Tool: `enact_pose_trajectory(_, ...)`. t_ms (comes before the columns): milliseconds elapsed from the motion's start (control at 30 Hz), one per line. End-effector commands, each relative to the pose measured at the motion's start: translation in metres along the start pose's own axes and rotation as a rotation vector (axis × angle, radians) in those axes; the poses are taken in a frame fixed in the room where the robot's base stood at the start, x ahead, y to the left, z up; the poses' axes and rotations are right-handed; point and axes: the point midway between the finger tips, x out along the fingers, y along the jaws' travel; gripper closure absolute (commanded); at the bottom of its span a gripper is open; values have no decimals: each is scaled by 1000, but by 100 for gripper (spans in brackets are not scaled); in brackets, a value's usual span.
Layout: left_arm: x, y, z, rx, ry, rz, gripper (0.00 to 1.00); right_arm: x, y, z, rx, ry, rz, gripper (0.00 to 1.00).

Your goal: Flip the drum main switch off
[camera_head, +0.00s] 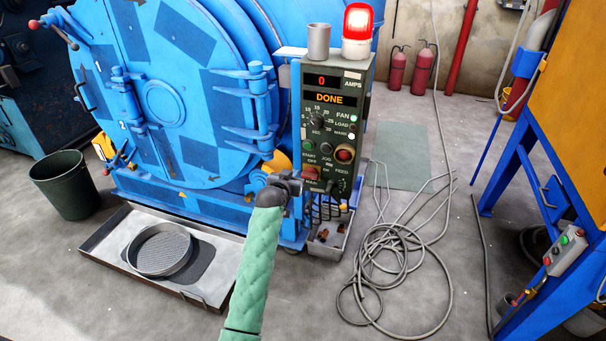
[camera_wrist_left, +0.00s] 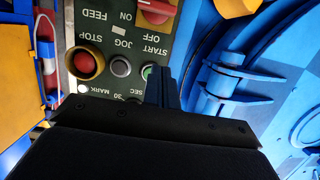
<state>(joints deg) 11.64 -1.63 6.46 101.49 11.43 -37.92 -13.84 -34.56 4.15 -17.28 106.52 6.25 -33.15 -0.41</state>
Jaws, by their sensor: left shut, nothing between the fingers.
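The grey-green drum control box (camera_head: 334,125) stands upright in front of the blue drum. Its red main switch (camera_head: 310,172) is low on the left of the panel, by the OFF label. In the left wrist view the panel is upside down, and the red switch (camera_wrist_left: 156,12) is cut by the top edge, with ON and OFF printed beside it. I cannot tell for sure which way it is set. My left gripper (camera_head: 298,182) is shut and empty, close to the switch. In the wrist view its fingertips (camera_wrist_left: 163,72) overlap the green START button.
The display (camera_head: 337,98) reads DONE, and the beacon (camera_head: 358,22) on top is red. The red STOP button (camera_head: 345,154) sits on the panel's right. Blue hinge arms (camera_wrist_left: 235,78) are close beside the gripper. Loose cable (camera_head: 390,265) lies on the floor.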

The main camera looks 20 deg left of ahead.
Motion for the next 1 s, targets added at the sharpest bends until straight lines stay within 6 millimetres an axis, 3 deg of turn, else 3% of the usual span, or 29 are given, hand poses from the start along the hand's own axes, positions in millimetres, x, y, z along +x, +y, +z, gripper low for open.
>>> enact_pose_trajectory(267,20,0,-1,-1,1,0,100,0,0,0,0,-1,0,64)
enact_pose_trajectory(733,101,1,-1,0,-1,1,100,-1,-1,1,0,-3,-1,64)
enact_pose_trajectory(1000,108,0,32,-1,-2,0,100,-1,-1,1,1,-4,-1,64)
